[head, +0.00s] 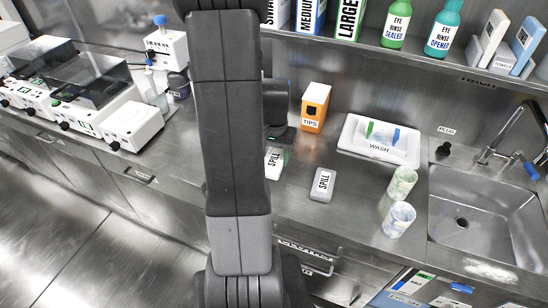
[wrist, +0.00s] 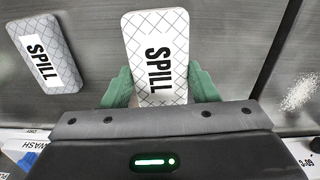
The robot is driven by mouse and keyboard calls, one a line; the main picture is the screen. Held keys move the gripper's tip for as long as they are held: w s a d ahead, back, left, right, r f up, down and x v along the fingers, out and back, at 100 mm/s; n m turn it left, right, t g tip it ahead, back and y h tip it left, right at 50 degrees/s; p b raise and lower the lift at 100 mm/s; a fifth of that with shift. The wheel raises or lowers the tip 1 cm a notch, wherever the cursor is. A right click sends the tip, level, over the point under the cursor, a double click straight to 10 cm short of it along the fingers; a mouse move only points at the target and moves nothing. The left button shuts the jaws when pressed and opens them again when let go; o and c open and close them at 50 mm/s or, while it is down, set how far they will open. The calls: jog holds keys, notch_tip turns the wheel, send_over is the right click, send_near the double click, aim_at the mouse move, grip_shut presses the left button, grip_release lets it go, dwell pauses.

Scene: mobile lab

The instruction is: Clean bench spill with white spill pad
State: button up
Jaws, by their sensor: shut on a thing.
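My gripper (wrist: 160,90) has green fingers on both sides of a white spill pad (wrist: 157,45) with a cross-hatched face and a SPILL label. In the head view this pad (head: 273,163) is beside my arm, which hides most of my gripper. I cannot tell whether the pad touches the bench or is just above it. A white speckled patch, seemingly the spill (wrist: 298,93), lies at the right of the wrist view, apart from the pad. A second, greyer SPILL pad (wrist: 46,50) lies to the left; it also shows in the head view (head: 322,185).
An orange TIPS box (head: 315,107), a white WASH tray (head: 379,140) and two mottled cups (head: 399,219) stand on the bench. The sink (head: 480,225) is at the right. A pale speckled patch (head: 490,269) shows by its front edge. White instruments (head: 132,125) stand left.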

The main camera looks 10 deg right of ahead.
aim_at(275, 158)
jog(key=shift+r+p, duration=1.45)
jog(key=shift+r, duration=0.8)
jog(key=shift+d, duration=0.1)
